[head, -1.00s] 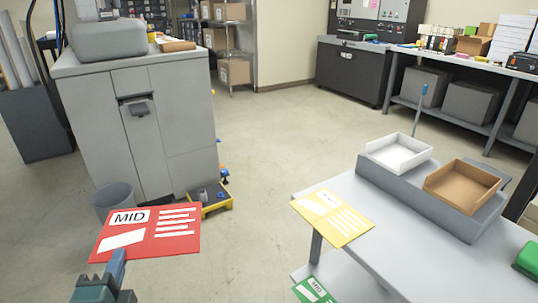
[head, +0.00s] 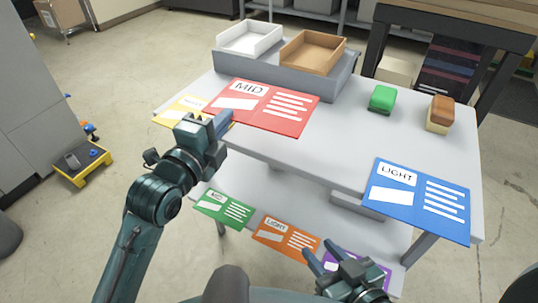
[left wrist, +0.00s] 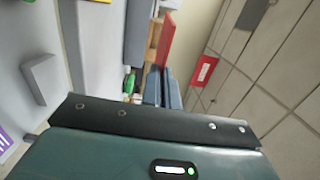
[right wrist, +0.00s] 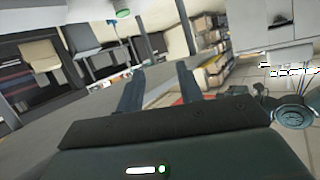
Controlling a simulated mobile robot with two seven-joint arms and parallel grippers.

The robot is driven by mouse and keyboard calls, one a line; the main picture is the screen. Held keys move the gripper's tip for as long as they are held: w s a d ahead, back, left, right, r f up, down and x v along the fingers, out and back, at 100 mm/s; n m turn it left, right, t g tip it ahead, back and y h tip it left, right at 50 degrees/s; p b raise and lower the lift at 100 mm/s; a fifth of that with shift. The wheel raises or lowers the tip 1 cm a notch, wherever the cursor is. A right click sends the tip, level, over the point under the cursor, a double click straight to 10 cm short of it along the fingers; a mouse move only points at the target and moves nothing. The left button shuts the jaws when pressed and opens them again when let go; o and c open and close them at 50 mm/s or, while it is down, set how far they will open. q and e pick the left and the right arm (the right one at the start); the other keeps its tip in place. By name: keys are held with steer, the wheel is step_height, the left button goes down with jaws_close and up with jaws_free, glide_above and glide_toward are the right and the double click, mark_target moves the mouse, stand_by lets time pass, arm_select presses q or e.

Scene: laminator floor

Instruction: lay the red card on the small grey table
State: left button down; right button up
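The red card (head: 285,112), marked MID, is in my left gripper (head: 224,122), which is shut on its near left edge. In the head view the card overlaps the left part of the small grey table (head: 300,158) and looks raised above it; the exact gap is unclear. The left wrist view shows the card (left wrist: 167,40) nearly edge-on beyond the closed fingers (left wrist: 162,88). My right gripper (head: 324,257) is open and empty, low at the table's front, over the lower shelf in the picture. Its fingers show apart in the right wrist view (right wrist: 158,90).
A yellow card (head: 180,110) at the table's left corner is partly hidden. A blue card (head: 420,200) lies at the front right. A riser with white (head: 250,38) and brown (head: 313,52) trays stands behind. Green (head: 382,98) and brown-topped (head: 440,113) blocks sit right. The tabletop's middle is clear.

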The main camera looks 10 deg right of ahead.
arm_select(q)
step_height(320, 180, down, 10)
steer(key=d+h+b, duration=0.1)
steer(key=d+b, duration=0.1)
steer(key=shift+f+m+g+b, duration=0.2)
steer(key=shift+m+g+b, duration=0.15)
steer(key=shift+m+g, duration=0.05)
arm_select(e)
steer(key=shift+s+d+f+t, duration=0.1)
steer(key=shift+s+d+t, duration=0.15)
steer(key=shift+t, duration=0.15)
arm_select(q)
steer(key=shift+w+f, duration=0.1)
arm_select(e)
steer(key=shift+a, duration=0.1)
arm_select(q)
steer(key=c, duration=1.7)
jaws_free()
arm_select(e)
steer(key=shift+f, duration=0.25)
steer(key=shift+w, duration=0.1)
